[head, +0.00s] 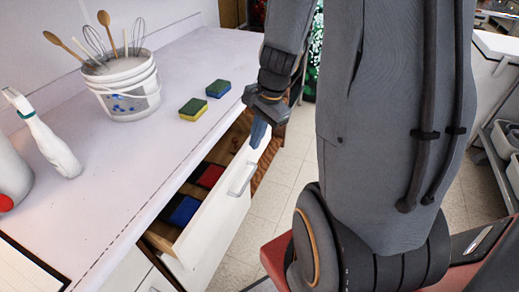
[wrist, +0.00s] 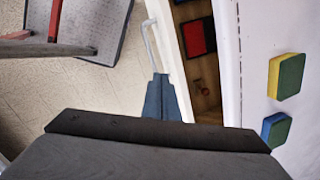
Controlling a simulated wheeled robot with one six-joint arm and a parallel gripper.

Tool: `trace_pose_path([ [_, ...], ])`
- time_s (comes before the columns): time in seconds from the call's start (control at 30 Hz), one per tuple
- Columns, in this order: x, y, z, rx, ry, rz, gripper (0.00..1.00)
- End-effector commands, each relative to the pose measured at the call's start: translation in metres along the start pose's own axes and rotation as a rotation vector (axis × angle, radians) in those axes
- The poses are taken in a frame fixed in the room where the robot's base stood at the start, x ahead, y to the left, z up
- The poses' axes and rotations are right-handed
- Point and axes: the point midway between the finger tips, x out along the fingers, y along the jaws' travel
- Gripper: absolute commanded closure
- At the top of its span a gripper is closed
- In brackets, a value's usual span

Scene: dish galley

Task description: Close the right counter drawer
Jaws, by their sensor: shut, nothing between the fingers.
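The counter drawer (head: 214,226) stands open, pulled out from the white counter, with its white front facing right in the head view. Its bar handle (head: 243,180) is on that front and also shows in the wrist view (wrist: 151,42). Inside lie a red-and-black item (head: 210,176) and a blue item (head: 184,211). My gripper (head: 258,134) is shut and empty, its blue-grey fingers close to the far end of the drawer front. In the wrist view the fingers (wrist: 160,82) are just beyond the handle's end; I cannot tell whether they touch the front.
The tiled floor (head: 285,185) beside the drawer is clear. A shelf unit (head: 497,150) stands at the right.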

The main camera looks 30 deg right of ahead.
Motion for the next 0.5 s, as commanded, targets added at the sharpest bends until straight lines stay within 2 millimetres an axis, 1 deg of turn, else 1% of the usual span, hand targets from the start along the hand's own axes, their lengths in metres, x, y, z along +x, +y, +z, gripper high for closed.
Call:
trace_pose_path([
  [0.03,0.009,0.001,-0.026,0.212,-0.017,-0.021,1.00],
  [0.07,0.013,0.001,-0.039,0.331,-0.028,-0.035,1.00],
  [0.1,0.017,0.000,-0.056,0.479,-0.041,-0.054,1.00],
  [0.2,0.027,0.002,-0.091,0.789,-0.072,-0.094,1.00],
  [0.3,0.032,0.005,-0.116,0.999,-0.095,-0.123,1.00],
  [0.33,0.033,0.006,-0.122,1.041,-0.100,-0.129,1.00],
  [0.4,0.036,0.007,-0.130,1.110,-0.109,-0.139,1.00],
  [0.5,0.042,0.007,-0.134,1.148,-0.115,-0.144,1.00],
])
